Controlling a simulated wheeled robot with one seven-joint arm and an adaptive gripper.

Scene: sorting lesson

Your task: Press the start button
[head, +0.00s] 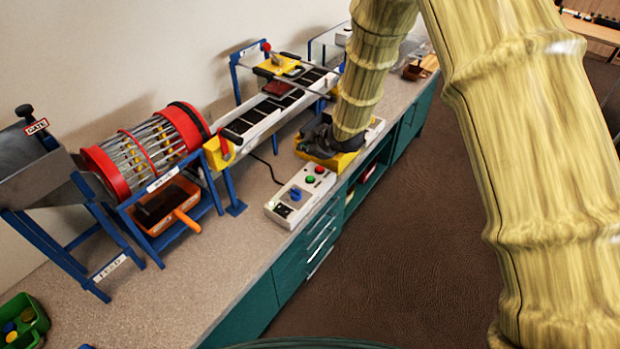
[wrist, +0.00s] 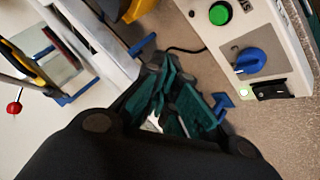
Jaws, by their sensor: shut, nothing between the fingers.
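The control box (head: 276,208) is a pale panel on the bench. It carries a red button (head: 319,170), a green button (head: 310,180), a blue knob (head: 295,194) and a black switch (head: 281,210). In the wrist view the green button (wrist: 219,14) is at the top, above the blue knob (wrist: 250,61), the black switch (wrist: 271,89) and a small lit lamp (wrist: 244,92). Their labels are too small or cut off to read. My gripper (wrist: 162,88) is shut and empty, apart from the box.
A conveyor (head: 262,110) on blue legs runs behind the box. A red-ended drum (head: 145,145) and an orange bin (head: 160,208) are further left. A yellow tray (head: 330,161) stands beyond the box. The bench front left of the box is clear.

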